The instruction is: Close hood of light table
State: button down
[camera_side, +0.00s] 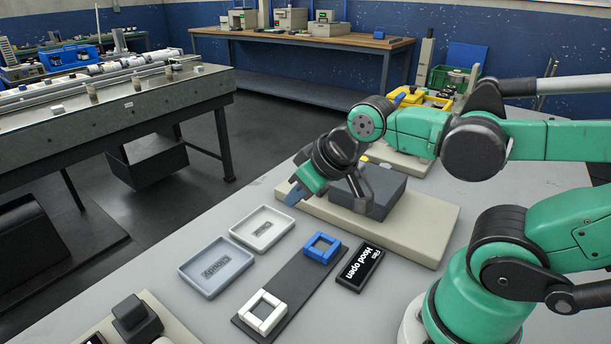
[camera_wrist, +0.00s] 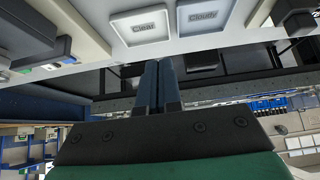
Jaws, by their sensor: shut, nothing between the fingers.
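The light table shows in the side view as a beige base (camera_side: 425,232) with a dark grey box-like part (camera_side: 385,195) on it. My arm partly covers this part, and I cannot tell how its hood stands from its shape. A black sign (camera_side: 359,268) in front reads "Hood open". My gripper (camera_side: 291,197) is shut and empty, tilted down to the left, above the left end of the base. I cannot tell whether it touches anything. In the wrist view its two blue-grey fingers (camera_wrist: 160,72) lie side by side with nothing between them.
A white "Clear" tray (camera_side: 233,235) and grey-blue "Cloudy" tray (camera_side: 184,270) lie front left; a blue frame (camera_side: 335,254) and white frame (camera_side: 254,326) rest on a dark strip. The table is bare between the trays and the beige base.

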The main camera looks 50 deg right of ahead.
dwell(0.3)
jog(key=s+d+r+m+g, duration=0.15)
jog(key=s+d+m, duration=0.35)
jog(key=d+m, duration=0.95)
jog(key=s+d+r+m+g, duration=0.1)
jog(key=s+d+r+m, duration=0.4)
jog(key=m, duration=1.6)
send_near(364, 178)
jog(key=shift+m, duration=0.25)
jog(key=f, duration=0.1)
jog(key=s+f, duration=0.2)
jog(key=f, duration=0.1)
jog(key=shift+d+f, duration=0.1)
jog(key=w, duration=0.3)
jog(key=shift+w+f, duration=0.1)
jog(key=shift+f, duration=0.2)
jog(key=shift+w, duration=0.55)
